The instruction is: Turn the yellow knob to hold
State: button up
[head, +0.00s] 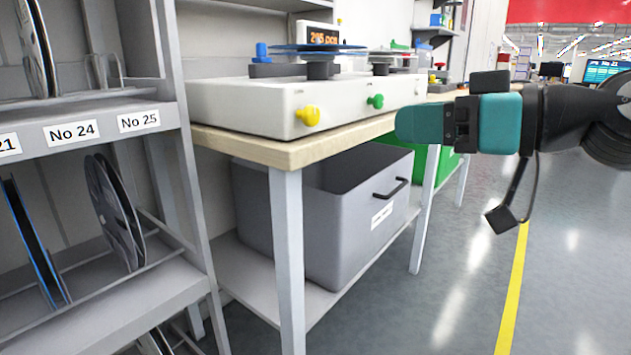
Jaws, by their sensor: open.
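The yellow knob (308,116) sticks out of the front face of a white machine (262,108) on a wooden-topped bench, near the machine's left end. The knob's pointer and any hold marking are too small to read. My gripper (402,125) comes in from the right, in front of the bench edge and right of the yellow knob, apart from it. It is open with nothing seen in it; the teal body hides most of the finger gap. A green knob (375,101) sits on the same face, between the yellow knob and my gripper.
A shelf rack (90,130) with reels stands close on the left. A grey bin (345,225) with a black handle sits under the bench (262,147), with a green bin (448,165) behind it. The floor (570,260) on the right is clear, with a yellow line.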

jog(key=w+d+f+t+b, duration=0.1)
jog(key=f+b, duration=0.1)
jog(key=b, duration=0.1)
send_near(315, 114)
jog(key=shift+t+y, duration=0.3)
jog(key=shift+y, duration=0.1)
jog(key=x, duration=0.6)
jog(key=f+x, duration=0.1)
jog(key=x, duration=0.2)
jog(key=shift+w+a, duration=0.2)
jog(key=shift+a, duration=0.15)
jog(key=c, duration=0.9)
